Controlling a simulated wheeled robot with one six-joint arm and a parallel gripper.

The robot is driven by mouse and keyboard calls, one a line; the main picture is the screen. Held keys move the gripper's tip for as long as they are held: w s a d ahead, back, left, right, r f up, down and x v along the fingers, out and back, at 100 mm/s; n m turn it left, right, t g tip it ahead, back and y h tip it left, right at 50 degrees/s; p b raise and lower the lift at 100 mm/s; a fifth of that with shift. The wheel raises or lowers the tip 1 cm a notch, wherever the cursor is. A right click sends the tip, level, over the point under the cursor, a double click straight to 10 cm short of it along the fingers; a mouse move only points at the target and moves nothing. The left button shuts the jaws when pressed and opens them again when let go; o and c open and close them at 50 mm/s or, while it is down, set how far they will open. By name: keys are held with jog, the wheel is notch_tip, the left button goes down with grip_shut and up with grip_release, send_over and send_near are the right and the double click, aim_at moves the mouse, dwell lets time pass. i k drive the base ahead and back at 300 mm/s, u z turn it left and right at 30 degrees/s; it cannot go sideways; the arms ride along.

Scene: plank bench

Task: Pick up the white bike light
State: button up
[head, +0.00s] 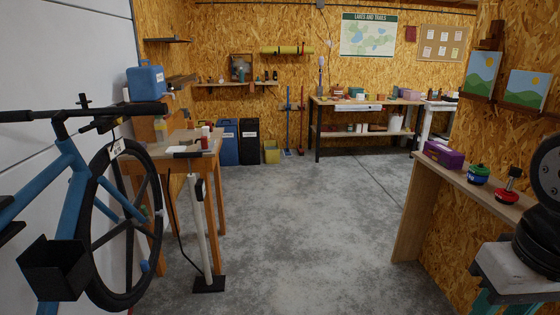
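I cannot pick out a white bike light for certain in the head view. The small items on the far workbench (365,102) are too small to tell apart. The wooden table (173,160) at left holds a flat white item (176,150) and a red and white container (205,140), and neither is clearly a bike light. My gripper is not in view; only dark and grey parts, which seem to be my arm, show at the right edge.
A blue bicycle (70,170) and a floor pump (199,225) stand at left. A plank bench (455,179) at right holds a purple box (443,154), a green and blue item (478,175) and a red and black item (507,195). The concrete floor (300,230) between is clear.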

aim_at(205, 130)
jog(key=z, duration=0.2)
jog(key=i, duration=2.05)
jog(key=u, duration=0.45)
jog(key=i, duration=2)
jog(key=u, duration=1)
jog(key=i, duration=0.95)
jog(key=u, duration=0.25)
